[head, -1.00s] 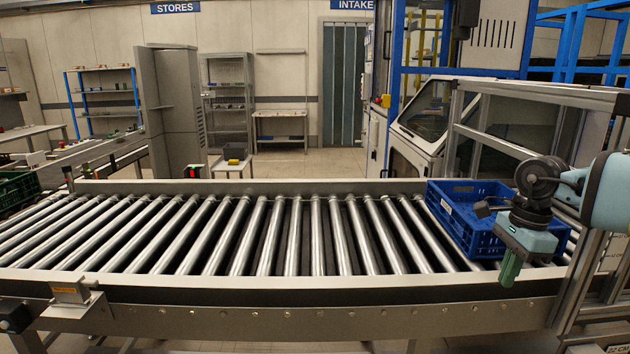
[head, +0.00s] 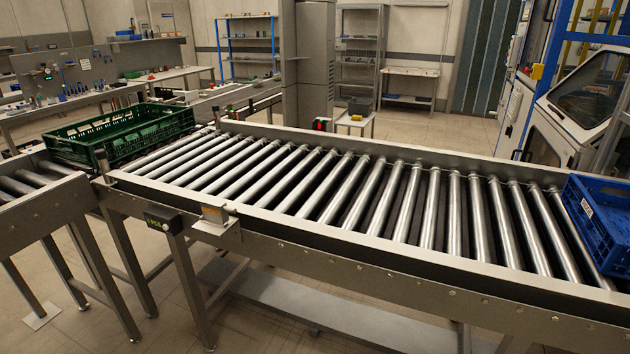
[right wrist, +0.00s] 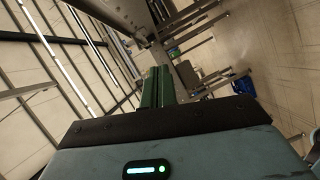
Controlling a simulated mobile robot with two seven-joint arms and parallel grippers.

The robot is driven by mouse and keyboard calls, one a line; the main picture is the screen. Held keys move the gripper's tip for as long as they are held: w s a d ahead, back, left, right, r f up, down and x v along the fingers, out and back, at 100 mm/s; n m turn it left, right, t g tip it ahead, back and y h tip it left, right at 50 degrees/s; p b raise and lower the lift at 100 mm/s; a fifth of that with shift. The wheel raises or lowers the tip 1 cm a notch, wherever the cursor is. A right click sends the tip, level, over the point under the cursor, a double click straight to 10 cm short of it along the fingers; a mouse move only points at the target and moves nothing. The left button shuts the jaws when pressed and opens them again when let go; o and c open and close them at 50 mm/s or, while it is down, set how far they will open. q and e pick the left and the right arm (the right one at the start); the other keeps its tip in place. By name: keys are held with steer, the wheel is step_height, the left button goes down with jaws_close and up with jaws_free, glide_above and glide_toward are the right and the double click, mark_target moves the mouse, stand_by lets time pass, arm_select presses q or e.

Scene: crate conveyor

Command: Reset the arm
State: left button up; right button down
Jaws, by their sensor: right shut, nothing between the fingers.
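My right gripper (right wrist: 157,86) shows in the right wrist view. Its two green fingers are together with nothing between them. It is out of the head view. My left gripper is in neither current view. The blue crate (head: 600,215) sits at the right end of the roller conveyor (head: 400,277) in the head view, cut off by the picture's edge. A green crate (head: 103,160) stands at the conveyor's left end.
A workbench (head: 60,112) with small parts stands at the back left. Shelves (head: 360,52) and a grey cabinet (head: 314,62) stand behind the conveyor. A machine with a clear cover (head: 592,100) is at the right. The rollers between the crates are bare.

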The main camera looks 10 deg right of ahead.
arm_select(q)
steer(key=w+r, duration=0.1)
steer(key=w+r+p, duration=0.1)
steer(key=shift+a+r+t+p, duration=0.15)
steer(key=shift+r+t+p, duration=0.15)
steer(key=shift+t, duration=0.1)
arm_select(e)
steer(key=s+a+f+m+g+h, duration=0.2)
steer(key=s+f+m+h, duration=0.2)
steer(key=s+m, duration=0.5)
steer(key=s+a+f+m+g+h, duration=0.2)
steer(key=s+a+f+m+h, duration=0.1)
steer(key=s+f+m, duration=0.5)
steer(key=s+m+h, duration=0.1)
steer(key=m, duration=0.2)
steer(key=shift+s+a+f+m, duration=0.3)
steer(key=shift+s+a, duration=0.05)
steer(key=shift+s, duration=0.05)
